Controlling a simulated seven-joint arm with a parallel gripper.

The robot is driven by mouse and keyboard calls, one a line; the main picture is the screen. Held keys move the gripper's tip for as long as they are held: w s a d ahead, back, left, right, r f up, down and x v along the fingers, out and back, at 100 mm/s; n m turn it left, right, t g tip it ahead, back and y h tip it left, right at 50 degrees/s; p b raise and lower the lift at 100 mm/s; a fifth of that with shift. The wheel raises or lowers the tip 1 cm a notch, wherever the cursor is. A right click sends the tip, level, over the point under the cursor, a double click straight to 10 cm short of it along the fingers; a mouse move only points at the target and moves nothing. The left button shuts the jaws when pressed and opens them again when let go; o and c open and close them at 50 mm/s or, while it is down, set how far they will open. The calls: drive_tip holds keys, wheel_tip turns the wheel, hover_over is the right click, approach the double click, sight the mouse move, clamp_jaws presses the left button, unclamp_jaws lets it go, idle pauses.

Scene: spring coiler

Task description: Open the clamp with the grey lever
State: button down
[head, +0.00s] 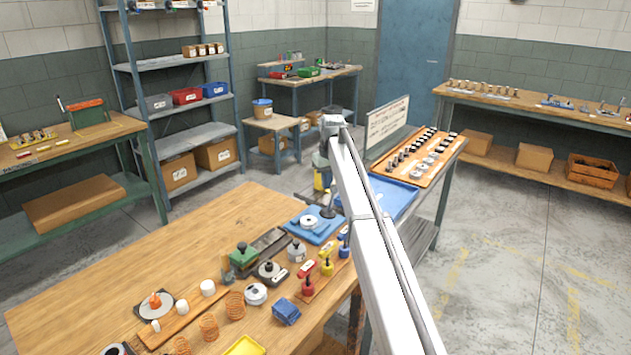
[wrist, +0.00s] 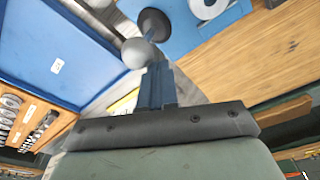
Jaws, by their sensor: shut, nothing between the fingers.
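A blue fixture plate (head: 318,234) lies at the far right end of the wooden bench, with a pale disc (head: 308,222) on it. The plate also shows at the top of the wrist view (wrist: 222,22). A lever with a grey ball knob (wrist: 137,53) rises from a round dark base (wrist: 154,25) beside the plate's edge. My gripper (wrist: 157,68) is shut and empty, with its fingertips just beside the ball knob. I cannot tell whether they touch it. In the head view my arm partly hides this spot, and the clamp's jaw cannot be made out.
A blue tray (head: 402,192) lies beyond the fixture, on a table with a board of small parts (head: 425,165). Several small parts, coils and bottles crowd the bench's front right. The left part of the wooden bench (head: 130,262) is clear.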

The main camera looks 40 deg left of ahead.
drive_tip(key=shift+d, duration=0.1)
drive_tip(key=shift+d+f, duration=0.15)
drive_tip(key=shift+d, duration=0.5)
drive_tip(key=shift+a, duration=0.2)
drive_tip(key=shift+a, duration=0.45)
wheel_tip(320, 180, up, 8)
drive_tip(key=shift+f, duration=0.25)
idle(0.6)
drive_tip(key=shift+d, duration=0.1)
